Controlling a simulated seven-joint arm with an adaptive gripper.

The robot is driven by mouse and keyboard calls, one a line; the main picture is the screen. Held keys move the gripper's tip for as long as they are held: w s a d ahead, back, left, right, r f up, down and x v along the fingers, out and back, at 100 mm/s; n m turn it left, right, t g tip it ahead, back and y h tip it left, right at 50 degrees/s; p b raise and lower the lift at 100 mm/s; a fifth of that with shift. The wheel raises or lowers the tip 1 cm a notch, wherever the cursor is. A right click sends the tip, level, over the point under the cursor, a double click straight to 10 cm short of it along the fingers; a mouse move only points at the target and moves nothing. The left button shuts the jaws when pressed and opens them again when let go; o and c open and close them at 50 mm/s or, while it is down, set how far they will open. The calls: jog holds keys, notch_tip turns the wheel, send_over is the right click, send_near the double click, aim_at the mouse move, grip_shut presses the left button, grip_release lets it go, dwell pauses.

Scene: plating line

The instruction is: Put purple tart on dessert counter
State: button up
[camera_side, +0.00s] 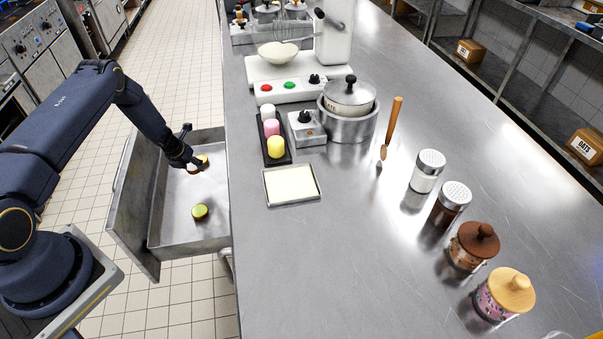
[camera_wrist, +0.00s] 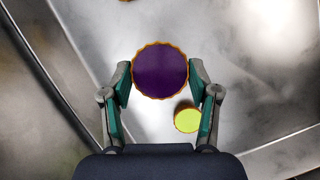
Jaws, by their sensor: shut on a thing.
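The purple tart (camera_wrist: 160,70), round with a crimped golden crust, sits between the two fingers of my gripper (camera_wrist: 160,78) in the wrist view. My gripper is shut on its sides. In the side view my gripper (camera_side: 191,164) is over the open drawer, left of the steel counter (camera_side: 340,240), and mostly hides the tart. I cannot tell exactly how high the tart is above the drawer floor. The counter's long top stretches across the middle and right of the side view.
The open drawer (camera_side: 173,235) holds a green tart (camera_side: 200,211), also in the wrist view (camera_wrist: 187,119), and a yellowish tart (camera_side: 204,159) beside my gripper. On the counter stand a cream tray (camera_side: 291,185), pot (camera_side: 348,110) and shakers (camera_side: 427,170). The counter's middle front is clear.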

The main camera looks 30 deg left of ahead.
notch_tip(320, 180, up, 38)
jog(key=w+d+m+h, duration=0.1)
jog(key=d+m, duration=0.1)
jog(key=d, duration=0.7)
jog(key=w+d+m+h, duration=0.1)
jog(key=w+d+m, duration=0.1)
jog(key=d, duration=0.7)
jog(key=m+g+h, duration=0.2)
jog(key=m+h, duration=0.2)
jog(key=m, duration=1)
send_over(293, 256)
jog(key=a, duration=0.1)
jog(key=shift+s+a+f, duration=0.1)
jog(key=shift+s+f, duration=0.05)
jog(key=shift+f, duration=3.1)
jog(key=shift+s+f, duration=0.15)
jog(key=shift+f, duration=3.1)
jog(key=shift+f, duration=0.15)
jog(key=o, duration=0.8)
jog(key=shift+c, duration=0.2)
